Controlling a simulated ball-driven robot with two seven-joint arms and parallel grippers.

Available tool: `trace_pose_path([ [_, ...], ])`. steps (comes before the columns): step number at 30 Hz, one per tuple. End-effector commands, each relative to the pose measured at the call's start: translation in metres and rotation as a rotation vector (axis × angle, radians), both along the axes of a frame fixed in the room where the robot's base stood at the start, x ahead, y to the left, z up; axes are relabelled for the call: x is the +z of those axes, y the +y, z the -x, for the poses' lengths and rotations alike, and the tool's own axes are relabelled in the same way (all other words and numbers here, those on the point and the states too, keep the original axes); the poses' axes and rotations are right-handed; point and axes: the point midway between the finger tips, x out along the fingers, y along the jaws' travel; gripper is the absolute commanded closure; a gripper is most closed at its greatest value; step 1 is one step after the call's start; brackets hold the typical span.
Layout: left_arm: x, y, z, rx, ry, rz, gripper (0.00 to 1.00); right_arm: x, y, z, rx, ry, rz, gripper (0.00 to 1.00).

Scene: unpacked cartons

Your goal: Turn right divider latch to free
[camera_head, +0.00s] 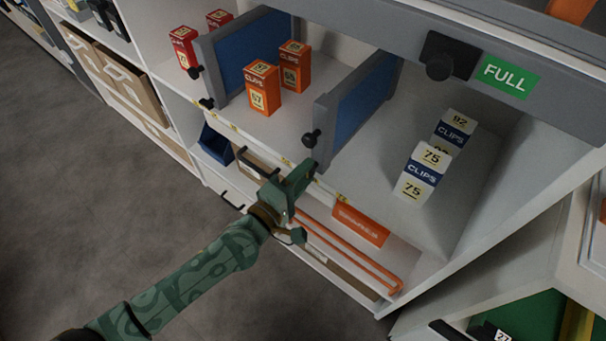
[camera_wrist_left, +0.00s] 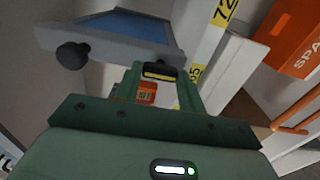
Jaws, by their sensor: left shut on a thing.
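The right divider (camera_head: 357,108) is a grey-framed blue panel standing in the upper shelf bay. A dark round knob (camera_head: 310,138) sticks out of its front edge; the knob also shows in the wrist view (camera_wrist_left: 73,55). My left gripper (camera_head: 306,176) is at the foot of this front edge, by the shelf lip. In the wrist view its green fingers (camera_wrist_left: 160,85) close around a small dark piece with a yellow stripe (camera_wrist_left: 159,73), apparently the divider latch. The fingers hide most of it, so its turn angle is unclear. My right gripper is not in view.
The left divider (camera_head: 250,53) stands beside orange and red clip boxes (camera_head: 263,88). White-blue clip boxes (camera_head: 420,172) stand right of the right divider. A green FULL label (camera_head: 505,76) marks the upper beam. Floor at left is clear.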

Motion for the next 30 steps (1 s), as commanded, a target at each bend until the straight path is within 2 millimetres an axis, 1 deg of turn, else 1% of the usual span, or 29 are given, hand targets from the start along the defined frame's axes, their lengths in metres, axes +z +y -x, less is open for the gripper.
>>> trace_pose_path([
  [10, -0.002, 0.000, 0.001, 0.000, 0.007, 0.003, 0.83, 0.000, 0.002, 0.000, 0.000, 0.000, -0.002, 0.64],
  [11, -0.002, 0.000, 0.001, 0.000, 0.007, 0.003, 0.57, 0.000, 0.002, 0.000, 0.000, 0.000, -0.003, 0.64],
  [12, -0.002, 0.000, 0.001, 0.000, 0.007, 0.003, 0.46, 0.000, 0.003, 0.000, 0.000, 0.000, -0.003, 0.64],
  [13, -0.002, 0.000, 0.001, 0.000, 0.005, 0.002, 0.38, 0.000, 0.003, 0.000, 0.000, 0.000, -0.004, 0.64],
  [26, 0.000, 0.000, 0.001, 0.000, 0.003, 0.002, 0.38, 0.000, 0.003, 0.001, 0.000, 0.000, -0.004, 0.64],
  [30, 0.000, 0.008, 0.011, -0.001, 0.003, -0.001, 0.38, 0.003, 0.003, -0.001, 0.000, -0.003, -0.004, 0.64],
])
